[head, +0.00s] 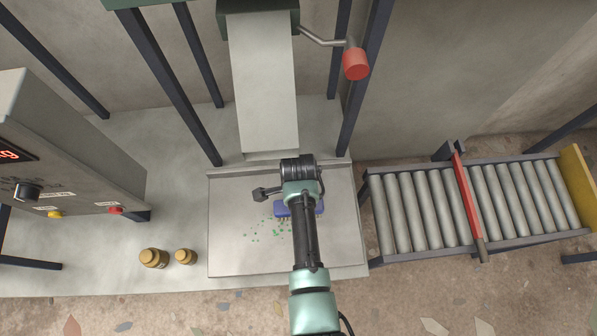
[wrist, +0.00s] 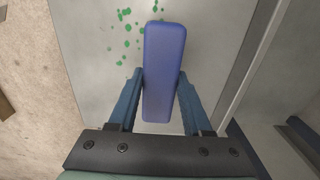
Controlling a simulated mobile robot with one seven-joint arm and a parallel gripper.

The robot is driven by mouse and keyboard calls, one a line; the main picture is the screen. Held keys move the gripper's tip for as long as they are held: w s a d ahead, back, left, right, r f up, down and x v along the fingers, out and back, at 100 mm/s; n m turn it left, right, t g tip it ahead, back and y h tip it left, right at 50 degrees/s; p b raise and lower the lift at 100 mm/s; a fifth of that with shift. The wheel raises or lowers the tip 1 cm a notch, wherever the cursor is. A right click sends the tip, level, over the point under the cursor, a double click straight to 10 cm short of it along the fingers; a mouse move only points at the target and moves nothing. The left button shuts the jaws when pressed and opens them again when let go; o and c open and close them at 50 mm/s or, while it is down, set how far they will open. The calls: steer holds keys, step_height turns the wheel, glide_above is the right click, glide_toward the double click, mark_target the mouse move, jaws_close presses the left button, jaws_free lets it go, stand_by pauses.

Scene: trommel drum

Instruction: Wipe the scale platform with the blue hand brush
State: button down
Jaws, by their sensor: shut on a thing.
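The scale platform (head: 230,255) is a flat grey plate below the chute in the head view, and it fills the middle of the wrist view (wrist: 98,62). Small green specks (head: 262,231) are scattered on its middle; they also show at the top of the wrist view (wrist: 125,28). My gripper (wrist: 160,95) is shut on the blue hand brush (wrist: 165,70), with one finger on each side of it. In the head view the brush (head: 281,209) is at the specks' right edge, partly hidden by my arm. Whether its bristles touch the plate is hidden.
A grey chute (head: 264,90) comes down behind the platform, with a red-knobbed crank (head: 355,63) beside it. A roller conveyor (head: 425,210) with a red bar (head: 463,200) lies right. Two brass weights (head: 153,258) and a control box (head: 70,150) stand left.

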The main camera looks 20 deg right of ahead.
steer(key=shift+s+a+r+p, duration=0.1)
steer(key=shift+s+a+p, duration=0.1)
steer(key=shift+s+p, duration=0.6)
steer(key=shift+s+a+p, duration=0.2)
steer(key=shift+s+p, duration=0.35)
steer(key=shift+s, duration=0.45)
steer(key=shift+s+a+r+p, duration=0.1)
steer(key=shift+s+a+p, duration=0.1)
steer(key=shift+s+p, duration=0.6)
steer(key=shift+s+a+f+p, duration=0.15)
steer(key=shift+s+p, duration=0.05)
steer(key=shift+s, duration=0.3)
steer(key=shift+s+a+f+p, duration=0.1)
steer(key=shift+s+p, duration=0.05)
steer(key=shift+s, duration=0.3)
steer(key=shift+w+a, duration=0.25)
steer(key=shift+a, duration=0.85)
steer(key=shift+w+d+r+b, duration=0.1)
steer(key=shift+w+d+b, duration=0.1)
steer(key=shift+w, duration=0.45)
steer(key=shift+w+d+b, duration=0.15)
steer(key=shift+w+b, duration=0.05)
steer(key=shift+w, duration=0.5)
steer(key=shift+w+d+r+b, duration=0.1)
steer(key=shift+w+d+b, duration=0.1)
steer(key=shift+w, duration=0.45)
